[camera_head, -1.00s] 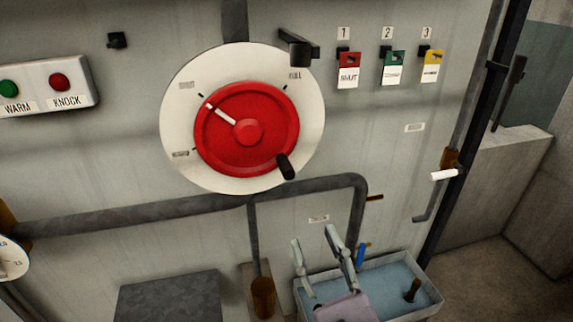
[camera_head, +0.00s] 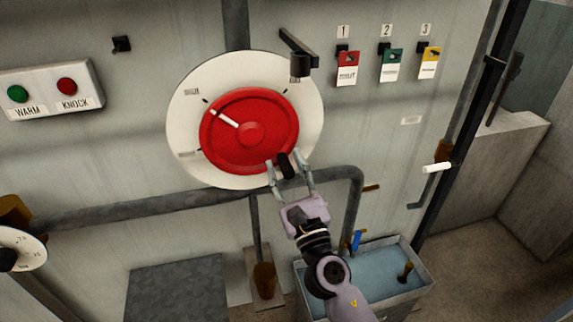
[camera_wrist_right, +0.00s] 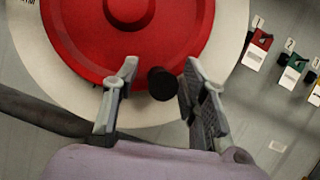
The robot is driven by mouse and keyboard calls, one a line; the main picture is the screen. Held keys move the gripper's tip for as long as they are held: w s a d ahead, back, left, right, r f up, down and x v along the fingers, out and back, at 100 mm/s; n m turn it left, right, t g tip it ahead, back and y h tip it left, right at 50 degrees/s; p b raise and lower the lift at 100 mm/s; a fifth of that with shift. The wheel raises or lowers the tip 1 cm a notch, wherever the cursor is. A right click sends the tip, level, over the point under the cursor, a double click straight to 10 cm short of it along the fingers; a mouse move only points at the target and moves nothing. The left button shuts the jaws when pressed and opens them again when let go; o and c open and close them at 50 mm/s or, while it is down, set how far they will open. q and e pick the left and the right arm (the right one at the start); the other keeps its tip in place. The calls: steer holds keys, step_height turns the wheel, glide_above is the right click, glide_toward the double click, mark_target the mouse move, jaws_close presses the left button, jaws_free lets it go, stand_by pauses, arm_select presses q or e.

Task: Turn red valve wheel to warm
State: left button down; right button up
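The red valve wheel (camera_head: 249,130) is mounted on a round white dial plate (camera_head: 185,120) on the grey wall. Its white pointer line (camera_head: 224,118) points to the upper left. A black handle knob (camera_head: 286,165) sticks out at the wheel's lower right rim. My right gripper (camera_head: 289,172) is open, with one finger on each side of the knob. In the right wrist view the knob (camera_wrist_right: 162,83) lies between the open fingers, with gaps on both sides. The wheel (camera_wrist_right: 130,30) fills the upper part there. My left gripper is not in view.
A box with a green WARM button (camera_head: 17,94) and a red KNOCK button (camera_head: 67,86) is at the left. Tagged hooks (camera_head: 347,66) hang upper right. A pipe (camera_head: 120,209) runs below the dial. A water trough (camera_head: 425,270) stands below. A black latch (camera_head: 297,50) overhangs the dial.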

steer(key=shift+c, duration=0.2)
jaws_close()
stand_by(0.3)
stand_by(0.4)
